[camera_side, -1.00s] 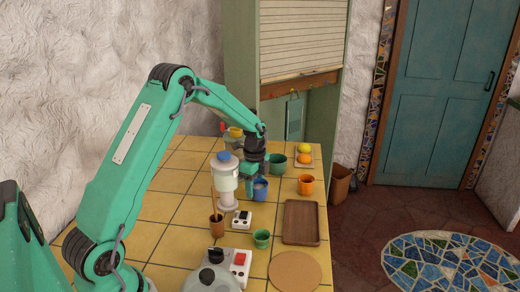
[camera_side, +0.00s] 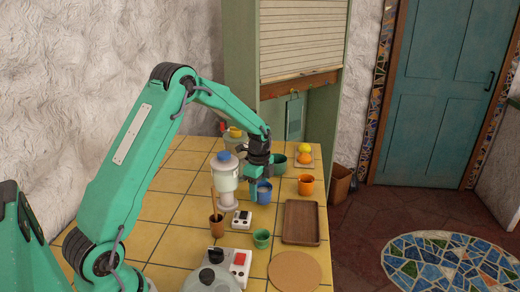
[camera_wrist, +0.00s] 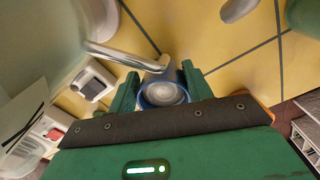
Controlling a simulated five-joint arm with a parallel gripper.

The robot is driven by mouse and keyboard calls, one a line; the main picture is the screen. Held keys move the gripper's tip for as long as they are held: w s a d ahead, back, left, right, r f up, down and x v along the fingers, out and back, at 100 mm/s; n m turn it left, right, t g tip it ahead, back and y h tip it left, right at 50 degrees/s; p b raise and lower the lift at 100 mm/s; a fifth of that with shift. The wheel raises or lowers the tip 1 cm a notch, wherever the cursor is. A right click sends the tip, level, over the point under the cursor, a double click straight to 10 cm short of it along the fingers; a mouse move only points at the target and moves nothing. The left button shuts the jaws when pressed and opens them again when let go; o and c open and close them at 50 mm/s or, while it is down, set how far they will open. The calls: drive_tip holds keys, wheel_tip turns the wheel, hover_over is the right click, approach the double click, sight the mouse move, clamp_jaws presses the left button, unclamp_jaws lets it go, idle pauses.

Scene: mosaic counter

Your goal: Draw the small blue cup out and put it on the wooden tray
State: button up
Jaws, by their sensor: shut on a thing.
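The small blue cup (camera_side: 264,194) is upright beside the white dispenser with a blue cap (camera_side: 225,178) in the side view. My gripper (camera_side: 257,184) points down at it and is shut on it. In the wrist view the cup (camera_wrist: 162,93) shows its blue rim and pale inside, between my two green fingers (camera_wrist: 161,88). I cannot tell whether its base touches the tiles. The wooden tray (camera_side: 301,222) lies flat and empty, nearer the camera and to the right of the cup.
An orange cup (camera_side: 306,186) stands right of the blue cup, and a green cup (camera_side: 278,165) behind it. A small green cup (camera_side: 261,239) is left of the tray. A round cork mat (camera_side: 294,271) lies in front. A brown cup with a stick (camera_side: 216,226) stands left.

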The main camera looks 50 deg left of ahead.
drive_tip(key=shift+d, duration=0.25)
drive_tip(key=shift+d, duration=0.35)
drive_tip(key=shift+d, duration=0.4)
drive_tip(key=shift+w+r, duration=0.1)
drive_tip(key=shift+r, duration=0.05)
drive_tip(key=shift+r, duration=2.85)
drive_tip(key=shift+d, duration=0.1)
drive_tip(key=w+d+r, duration=0.3)
drive_tip(key=w+d, duration=0.1)
drive_tip(key=d, duration=0.7)
drive_tip(key=shift+d+r, duration=0.15)
